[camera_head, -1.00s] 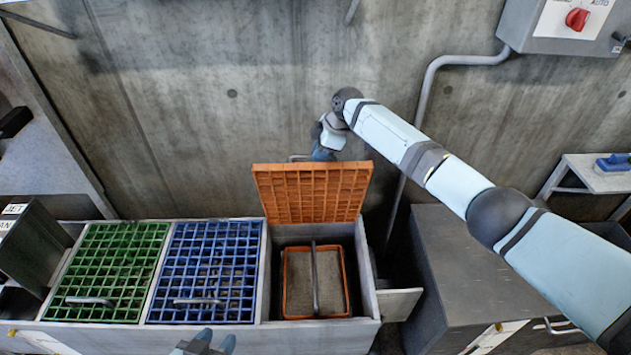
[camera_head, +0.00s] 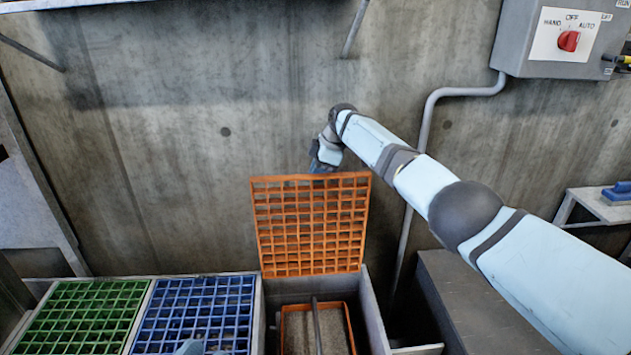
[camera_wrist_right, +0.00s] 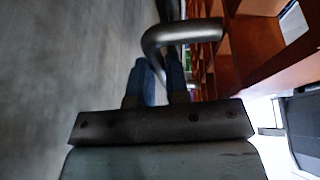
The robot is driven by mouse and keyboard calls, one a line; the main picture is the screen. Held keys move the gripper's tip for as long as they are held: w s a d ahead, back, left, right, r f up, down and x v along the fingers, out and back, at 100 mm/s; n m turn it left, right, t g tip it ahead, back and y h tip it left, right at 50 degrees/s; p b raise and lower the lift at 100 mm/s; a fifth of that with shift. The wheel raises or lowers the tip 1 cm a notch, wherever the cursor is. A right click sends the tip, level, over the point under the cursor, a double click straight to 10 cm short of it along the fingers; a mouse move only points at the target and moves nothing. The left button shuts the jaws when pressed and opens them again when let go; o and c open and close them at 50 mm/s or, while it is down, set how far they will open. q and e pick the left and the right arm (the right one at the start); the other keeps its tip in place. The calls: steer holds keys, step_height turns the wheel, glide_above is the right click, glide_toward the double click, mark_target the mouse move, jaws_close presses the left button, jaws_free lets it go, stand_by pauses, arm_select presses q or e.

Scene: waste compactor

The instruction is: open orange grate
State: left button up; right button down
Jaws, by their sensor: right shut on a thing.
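The orange grate (camera_head: 312,225) stands raised at the rear edge of its bin (camera_head: 372,305), its lattice facing me in the head view. Its lower edge is at the bin's back. My right gripper (camera_head: 325,160) is at the grate's upper edge, on the wall side. In the right wrist view, its fingers (camera_wrist_right: 156,85) are shut on the grate's dark metal handle (camera_wrist_right: 185,35), beside the orange slats (camera_wrist_right: 255,50). My left gripper (camera_head: 203,349) only just shows at the bottom edge, over the blue grate; its finger opening is unclear.
The blue grate (camera_head: 195,310) and green grate (camera_head: 80,312) lie flat to the left. An orange-rimmed container (camera_head: 283,330) sits inside the open bin. A concrete wall (camera_head: 170,150) rises close behind the raised grate. A control box (camera_head: 555,40) hangs upper right.

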arm_select(q)
steer(key=shift+f, duration=0.15)
arm_select(e)
steer(key=shift+d+f, duration=0.15)
steer(key=shift+f, duration=0.5)
steer(key=c, duration=1.1)
jaws_free()
steer(key=shift+w, duration=0.1)
steer(key=shift+r, duration=0.15)
steer(key=shift+p+v, duration=0.8)
steer(key=shift+v, duration=0.25)
arm_select(q)
step_height(320, 180, down, 6)
steer(key=a+g+y+p, duration=0.2)
steer(key=g+y+p, duration=0.1)
steer(key=shift+w+a+f, duration=0.2)
steer(key=shift+a+f, duration=0.05)
arm_select(e)
steer(key=v, duration=1.2)
steer(key=shift+w+a+r, duration=0.15)
steer(key=shift+a+r, duration=0.05)
steer(key=shift+r, duration=0.25)
